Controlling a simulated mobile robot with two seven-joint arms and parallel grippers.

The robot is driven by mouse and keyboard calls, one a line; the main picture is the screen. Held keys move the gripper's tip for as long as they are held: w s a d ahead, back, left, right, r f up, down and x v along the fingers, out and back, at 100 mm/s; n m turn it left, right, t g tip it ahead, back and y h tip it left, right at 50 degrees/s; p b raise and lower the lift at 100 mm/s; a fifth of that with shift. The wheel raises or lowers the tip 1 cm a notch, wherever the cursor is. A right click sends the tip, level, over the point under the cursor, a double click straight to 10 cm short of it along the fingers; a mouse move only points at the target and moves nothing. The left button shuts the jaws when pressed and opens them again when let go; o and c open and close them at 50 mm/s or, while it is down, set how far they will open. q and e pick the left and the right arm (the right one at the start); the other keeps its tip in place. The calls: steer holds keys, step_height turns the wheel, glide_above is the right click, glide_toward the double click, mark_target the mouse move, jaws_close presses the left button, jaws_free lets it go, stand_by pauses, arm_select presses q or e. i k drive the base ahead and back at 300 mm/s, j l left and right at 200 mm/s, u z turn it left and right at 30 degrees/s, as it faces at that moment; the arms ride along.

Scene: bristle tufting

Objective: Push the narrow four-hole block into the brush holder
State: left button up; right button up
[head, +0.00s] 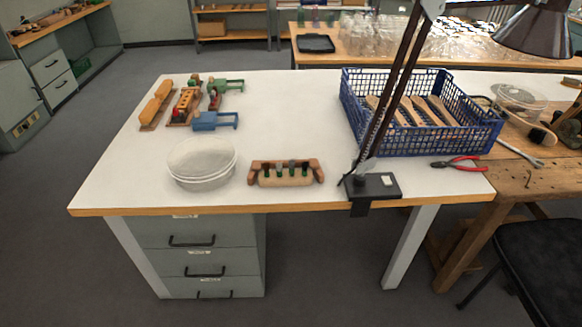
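Near the front edge of the white table, a pale wooden block (284,180) sits between two reddish-brown wooden ends, with several dark green and grey pieces standing along it. At the back left, a yellow-orange block with dark holes (187,98) rests in a reddish wooden frame. The view is too small to tell for certain which of these is the narrow four-hole block and which the brush holder. Neither of my grippers is in view, and nothing is seen touching either piece.
Blue (214,121) and green (226,86) tools and yellow-orange rolls (156,100) lie around the back-left frame. A white bowl (202,164) stands front left. A blue crate (432,147), red pliers (456,162) and a clamped lamp base (373,186) are right. The table's middle is clear.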

mark_target(286, 180)
steer(key=i+j, duration=0.7)
steer(key=j+z, duration=0.05)
steer(key=j, duration=0.05)
